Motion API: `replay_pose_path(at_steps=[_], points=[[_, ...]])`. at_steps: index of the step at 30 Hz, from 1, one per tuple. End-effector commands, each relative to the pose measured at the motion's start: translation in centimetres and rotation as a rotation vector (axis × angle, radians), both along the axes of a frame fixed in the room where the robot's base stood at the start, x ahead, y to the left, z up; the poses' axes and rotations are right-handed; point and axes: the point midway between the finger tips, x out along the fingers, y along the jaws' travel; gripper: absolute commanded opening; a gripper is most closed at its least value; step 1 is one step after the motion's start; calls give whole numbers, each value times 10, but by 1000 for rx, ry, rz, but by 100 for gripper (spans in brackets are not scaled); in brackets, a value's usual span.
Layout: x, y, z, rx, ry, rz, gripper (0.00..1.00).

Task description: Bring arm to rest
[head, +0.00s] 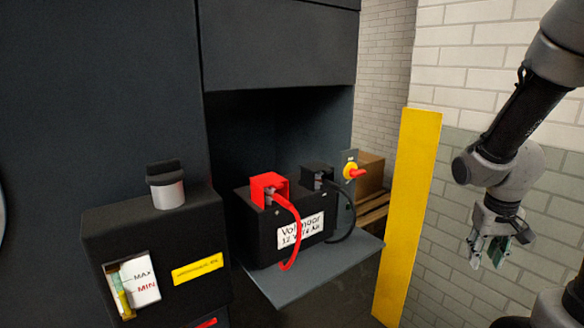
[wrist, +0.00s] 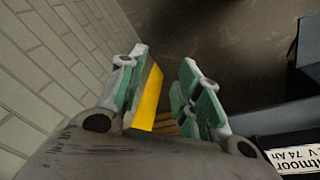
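My gripper (head: 488,252) hangs at the right of the head view, pointing down, in front of the brick wall and right of the yellow post. In the wrist view my gripper (wrist: 168,92) shows two green-padded fingers with a clear gap between them. The gap is empty; the yellow post (wrist: 150,98) and dark floor show through it. My gripper is open and touches nothing that I can see. My arm (head: 515,120) reaches down from the upper right corner.
A black battery (head: 258,232) with red and black terminal covers sits on a grey shelf (head: 318,275). A red-yellow switch (head: 353,171) is beside it. A reservoir with a black cap (head: 166,170) stands left. The yellow post (head: 408,215) separates the chassis from the brick wall (head: 470,60).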

Motion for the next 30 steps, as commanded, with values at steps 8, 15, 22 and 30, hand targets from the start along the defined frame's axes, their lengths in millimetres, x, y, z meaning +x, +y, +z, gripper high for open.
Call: replay_pose_path(at_steps=[8, 15, 22, 30], points=[[-105, 54, 95, 89, 57, 108, 34], [-117, 74, 144, 99, -170, 154, 34], [-119, 78, 156, 95, -228, 180, 34], [-119, 78, 156, 94, -226, 179, 34]])
